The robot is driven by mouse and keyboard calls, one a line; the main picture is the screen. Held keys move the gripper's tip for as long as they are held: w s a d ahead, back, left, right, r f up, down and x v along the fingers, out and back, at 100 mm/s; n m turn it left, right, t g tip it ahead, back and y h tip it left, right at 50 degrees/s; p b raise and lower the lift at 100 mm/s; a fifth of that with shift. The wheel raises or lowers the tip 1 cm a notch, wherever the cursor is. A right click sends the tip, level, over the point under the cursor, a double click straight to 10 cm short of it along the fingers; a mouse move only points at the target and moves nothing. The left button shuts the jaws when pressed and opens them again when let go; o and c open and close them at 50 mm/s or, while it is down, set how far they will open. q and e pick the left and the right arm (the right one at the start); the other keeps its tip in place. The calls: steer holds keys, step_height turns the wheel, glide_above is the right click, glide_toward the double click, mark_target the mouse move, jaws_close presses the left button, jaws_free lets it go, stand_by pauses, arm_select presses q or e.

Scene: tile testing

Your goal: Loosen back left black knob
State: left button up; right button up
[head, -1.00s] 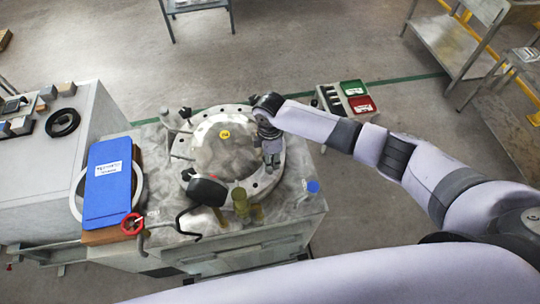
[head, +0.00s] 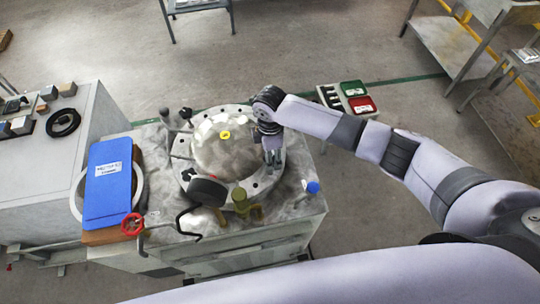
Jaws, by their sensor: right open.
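A round metal test fixture with a pale, shiny dome and a bolted flange (head: 184,170) sits on the grey bench. A small black knob (head: 186,112) is at the fixture's back left. A larger black round part (head: 207,192) is at its front. My right gripper (head: 272,162) is open, pointing down over the right side of the flange, away from the back left knob. I cannot tell whether its fingertips touch the flange. My left gripper is not in view.
A blue binder (head: 108,185) lies at the bench's left. A red valve wheel (head: 132,224), a brass fitting (head: 241,198) and a blue-capped part (head: 312,187) stand along the front. A box with green and red bins (head: 353,88) is behind right.

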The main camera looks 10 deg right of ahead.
step_height(320, 180, up, 10)
stand_by(0.3)
steer(key=shift+f, duration=0.1)
stand_by(0.3)
